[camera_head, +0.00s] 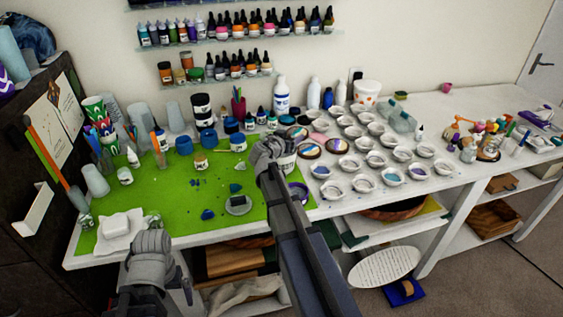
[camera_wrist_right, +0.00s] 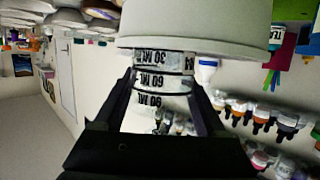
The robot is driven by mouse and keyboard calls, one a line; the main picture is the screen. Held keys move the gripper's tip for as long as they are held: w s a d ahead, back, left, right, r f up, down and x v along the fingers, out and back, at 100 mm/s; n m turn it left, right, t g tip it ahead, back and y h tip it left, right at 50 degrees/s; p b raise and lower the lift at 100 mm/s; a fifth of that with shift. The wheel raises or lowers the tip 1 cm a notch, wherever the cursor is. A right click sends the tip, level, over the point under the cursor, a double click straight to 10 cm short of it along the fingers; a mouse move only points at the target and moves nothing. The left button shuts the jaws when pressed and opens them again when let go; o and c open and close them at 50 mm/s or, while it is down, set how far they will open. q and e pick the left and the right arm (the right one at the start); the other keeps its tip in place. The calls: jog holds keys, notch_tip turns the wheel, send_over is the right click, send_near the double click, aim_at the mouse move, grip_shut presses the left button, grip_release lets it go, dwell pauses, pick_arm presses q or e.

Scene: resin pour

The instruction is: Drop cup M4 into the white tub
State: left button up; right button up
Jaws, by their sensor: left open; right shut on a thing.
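My right gripper (camera_head: 272,152) is over the right part of the green mat. In the right wrist view it is shut on a clear cup (camera_wrist_right: 160,82) with black ML marks. The cup's name is not fully readable. A large whitish round-sided thing (camera_wrist_right: 200,22) covers one end of the cup there. I cannot tell whether it is the tub or whether the cup touches it. In the head view a whitish container (camera_head: 287,163) shows beside the right gripper, partly hidden. A white tub with orange marks (camera_head: 367,91) stands at the back. My left gripper (camera_head: 150,243) is open and empty at the front left.
The green mat (camera_head: 165,205) carries blue bits and a small grey dish (camera_head: 238,205). Several small white cups (camera_head: 365,183) fill the middle of the table. Bottles and clear cups line the back.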

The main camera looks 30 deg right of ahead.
jog(key=o, duration=1.3)
jog(key=shift+o, duration=0.2)
jog(key=p+v, duration=0.2)
jog(key=v, duration=0.6)
jog(key=shift+d, duration=0.1)
jog(key=shift+w+d, duration=0.1)
jog(key=shift+w, duration=0.05)
